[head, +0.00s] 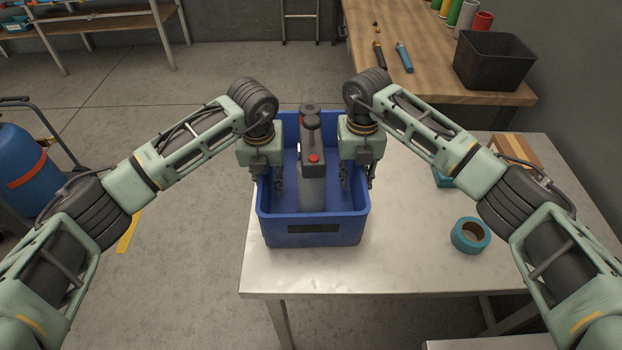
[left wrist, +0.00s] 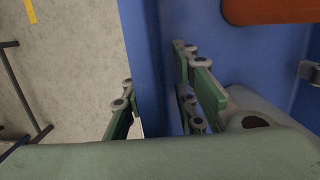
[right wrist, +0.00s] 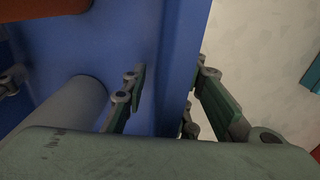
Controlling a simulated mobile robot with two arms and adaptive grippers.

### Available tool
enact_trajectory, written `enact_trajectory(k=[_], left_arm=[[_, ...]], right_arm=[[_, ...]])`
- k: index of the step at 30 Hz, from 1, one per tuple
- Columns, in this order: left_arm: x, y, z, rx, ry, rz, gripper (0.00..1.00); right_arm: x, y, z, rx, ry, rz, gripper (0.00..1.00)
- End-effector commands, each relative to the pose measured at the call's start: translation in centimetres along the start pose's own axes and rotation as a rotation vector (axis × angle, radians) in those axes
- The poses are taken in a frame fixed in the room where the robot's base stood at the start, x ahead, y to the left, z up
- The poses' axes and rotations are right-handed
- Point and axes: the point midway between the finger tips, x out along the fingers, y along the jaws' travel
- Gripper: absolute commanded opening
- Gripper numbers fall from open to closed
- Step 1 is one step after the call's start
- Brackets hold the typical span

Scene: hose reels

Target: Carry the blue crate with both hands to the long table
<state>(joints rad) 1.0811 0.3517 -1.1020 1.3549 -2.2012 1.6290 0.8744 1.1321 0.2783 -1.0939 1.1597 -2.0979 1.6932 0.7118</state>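The blue crate (head: 274,237) stands on a pale metal table (head: 400,255), near its left edge. A grey object with a dark top and a red button (head: 312,185) stands in it. My left gripper (head: 266,182) is at the crate's left wall, one finger inside and one outside; the wall (left wrist: 140,50) runs between the spread fingers in the left wrist view. My right gripper (head: 357,182) straddles the right wall (right wrist: 183,60) the same way, with a gap at its inner finger. A long wooden-topped table (head: 430,80) stands beyond the metal table.
Teal tape (head: 470,235) and a wooden piece (head: 516,152) lie on the metal table to the right. The long table bears a black bin (head: 493,60), tools and coloured spools. A blue barrel (head: 25,170) is on a trolley at left. Open floor lies left of the tables.

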Motion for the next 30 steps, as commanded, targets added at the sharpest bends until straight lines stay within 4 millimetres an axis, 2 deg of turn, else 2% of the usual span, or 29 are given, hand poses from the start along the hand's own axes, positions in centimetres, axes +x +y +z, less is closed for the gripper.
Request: enact_trajectory(k=[8, 17, 30], left_arm=[[0.09, -0.02, -0.02, 0.0, 0.0, 0.0, 0.26], [0.07, -0.02, -0.02, 0.0, 0.0, 0.0, 0.0], [0.05, -0.02, -0.02, 0.0, 0.0, 0.0, 0.0]], right_arm=[[0.1, 0.02, -0.02, 0.0, 0.0, 0.0, 0.26], [0.07, 0.01, -0.02, 0.0, 0.001, 0.0, 0.0], [0.05, 0.01, -0.01, 0.0, 0.0, 0.0, 0.0]])
